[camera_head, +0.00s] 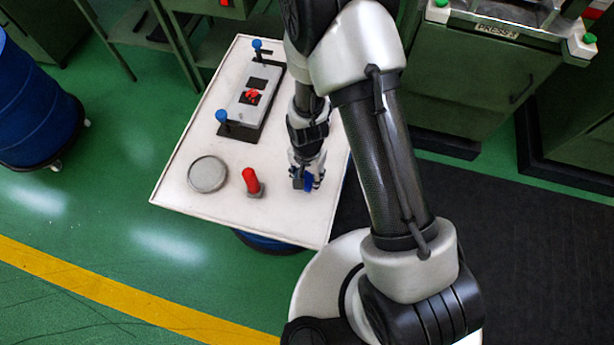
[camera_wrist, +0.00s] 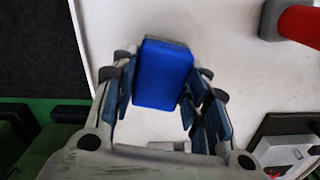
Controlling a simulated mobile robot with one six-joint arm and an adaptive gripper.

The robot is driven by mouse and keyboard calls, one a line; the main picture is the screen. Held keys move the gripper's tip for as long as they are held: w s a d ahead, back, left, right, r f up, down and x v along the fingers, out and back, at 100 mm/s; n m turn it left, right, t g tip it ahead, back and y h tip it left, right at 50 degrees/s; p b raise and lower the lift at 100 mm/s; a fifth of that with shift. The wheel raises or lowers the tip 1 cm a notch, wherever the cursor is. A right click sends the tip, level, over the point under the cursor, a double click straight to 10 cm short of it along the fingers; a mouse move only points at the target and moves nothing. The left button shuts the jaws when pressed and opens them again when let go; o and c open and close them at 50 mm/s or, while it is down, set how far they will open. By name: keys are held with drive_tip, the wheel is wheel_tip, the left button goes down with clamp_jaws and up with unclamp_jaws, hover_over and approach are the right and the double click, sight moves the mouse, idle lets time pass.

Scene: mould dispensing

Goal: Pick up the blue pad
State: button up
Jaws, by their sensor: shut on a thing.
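The blue pad (camera_wrist: 162,75) is a flat blue block with rounded edges, seen between the fingers in the wrist view. In the head view a small part of the blue pad (camera_head: 309,182) shows at the fingertips. My gripper (camera_wrist: 158,90) is shut on it, with a finger on each side. In the head view my gripper (camera_head: 305,180) is over the right front part of the white table. I cannot tell whether the pad touches the tabletop.
The white table (camera_head: 180,175) holds a red-topped piece (camera_head: 251,181), a round grey dish (camera_head: 208,174) and a mould fixture (camera_head: 238,112) with blue knobs. A blue drum (camera_head: 35,105) stands at left. A press (camera_head: 490,30) stands at the back right.

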sight(307, 176)
wheel_tip(307, 176, up, 18)
drive_tip(key=p, duration=0.5)
drive_tip(key=shift+f, duration=0.1)
